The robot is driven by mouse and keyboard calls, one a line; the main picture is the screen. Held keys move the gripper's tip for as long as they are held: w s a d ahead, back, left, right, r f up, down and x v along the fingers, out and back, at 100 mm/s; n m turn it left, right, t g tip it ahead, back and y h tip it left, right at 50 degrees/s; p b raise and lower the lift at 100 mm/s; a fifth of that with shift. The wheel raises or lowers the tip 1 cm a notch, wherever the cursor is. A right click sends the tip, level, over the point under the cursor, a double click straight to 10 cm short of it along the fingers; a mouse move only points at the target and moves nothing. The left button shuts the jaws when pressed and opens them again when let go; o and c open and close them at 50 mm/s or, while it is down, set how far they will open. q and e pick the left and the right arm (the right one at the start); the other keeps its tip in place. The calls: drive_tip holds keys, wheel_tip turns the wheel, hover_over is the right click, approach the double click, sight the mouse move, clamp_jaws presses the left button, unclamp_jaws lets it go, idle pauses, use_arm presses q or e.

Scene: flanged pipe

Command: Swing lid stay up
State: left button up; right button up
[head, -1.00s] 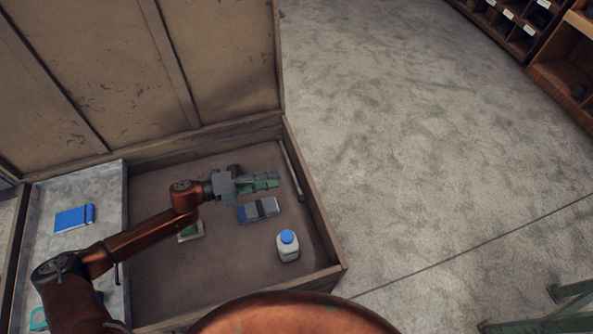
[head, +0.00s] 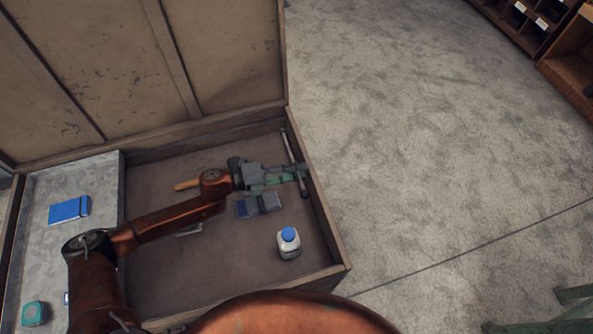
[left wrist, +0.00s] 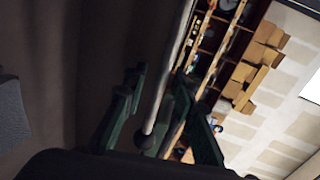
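The lid stay (head: 292,150) is a thin grey rod lying along the inside of the chest's right wall. In the left wrist view the rod (left wrist: 172,75) runs down between the green fingers and ends in a dark round knob. My left gripper (head: 300,173) is at the rod near its lower end. Its fingers (left wrist: 155,112) stand apart on either side of the rod, with gaps showing. The chest's lid (head: 220,60) stands raised at the back. My right gripper is not in view.
In the chest lie a grey-blue box (head: 259,205), a white bottle with a blue cap (head: 289,243) and a wooden handle (head: 187,185). A grey tray (head: 100,180) at left holds a blue notebook (head: 69,210) and a teal item (head: 35,313). Open floor lies to the right.

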use_arm(q)
clamp_jaws()
idle(0.6)
